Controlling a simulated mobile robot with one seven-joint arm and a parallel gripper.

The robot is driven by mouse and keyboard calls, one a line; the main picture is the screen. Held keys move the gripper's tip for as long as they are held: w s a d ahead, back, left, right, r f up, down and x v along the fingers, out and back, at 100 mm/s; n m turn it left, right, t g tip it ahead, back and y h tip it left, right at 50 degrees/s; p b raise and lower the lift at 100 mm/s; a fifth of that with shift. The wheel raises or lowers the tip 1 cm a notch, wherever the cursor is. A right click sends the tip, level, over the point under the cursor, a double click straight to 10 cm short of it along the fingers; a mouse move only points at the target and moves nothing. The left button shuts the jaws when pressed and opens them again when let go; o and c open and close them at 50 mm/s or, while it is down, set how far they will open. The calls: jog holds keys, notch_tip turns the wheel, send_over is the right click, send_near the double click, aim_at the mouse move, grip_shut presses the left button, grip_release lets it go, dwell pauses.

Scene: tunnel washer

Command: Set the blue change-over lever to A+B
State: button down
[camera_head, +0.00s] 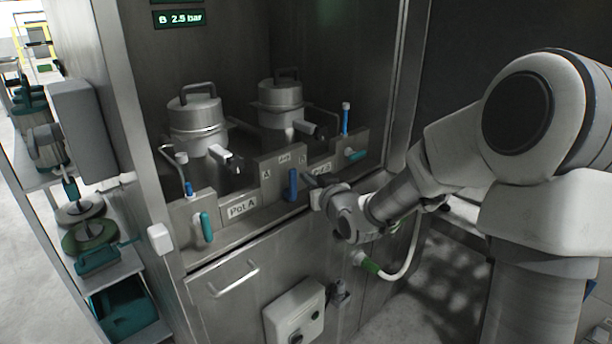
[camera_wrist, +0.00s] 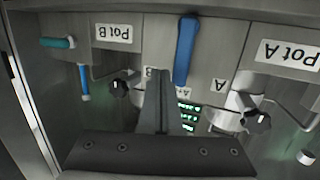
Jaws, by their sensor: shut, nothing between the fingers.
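The blue change-over lever (camera_head: 293,185) stands nearly upright on the middle panel between Pot A and Pot B. It also shows in the wrist view (camera_wrist: 185,52), which is upside down, with its narrower end close to the middle label (camera_wrist: 183,92). The A label (camera_head: 266,174) is to its left and the B label (camera_head: 302,159) to its right in the head view. My gripper (camera_head: 313,187) is shut and empty, just right of the lever. In the wrist view my fingers (camera_wrist: 157,82) are beside the lever; whether they touch it is unclear.
Two lidded pots (camera_head: 197,120) (camera_head: 281,103) stand behind the panel. Teal handles (camera_head: 206,227) (camera_head: 355,155) flank the lever, and a blue-handled pipe valve (camera_head: 345,118) rises at the right. Below are a door handle (camera_head: 234,279) and a control box (camera_head: 294,312).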

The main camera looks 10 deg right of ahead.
jog(key=p+v, duration=0.1)
jog(key=v, duration=0.7)
jog(key=shift+s+p, duration=0.2)
jog(key=shift+p, duration=0.1)
jog(key=s+d+r+m+g+h+p, duration=0.4)
jog(key=s+d+r+g+h+p, duration=0.15)
jog(key=d+r, duration=0.3)
jog(key=s+a+g, duration=0.2)
jog(key=s, duration=0.9)
jog(key=s+a+g+y, duration=0.1)
jog(key=s+a+g, duration=0.1)
jog(key=s, duration=0.9)
jog(key=shift+s+a+r+n, duration=0.2)
jog(key=shift+a+r+n, duration=0.2)
jog(key=shift+a, duration=0.4)
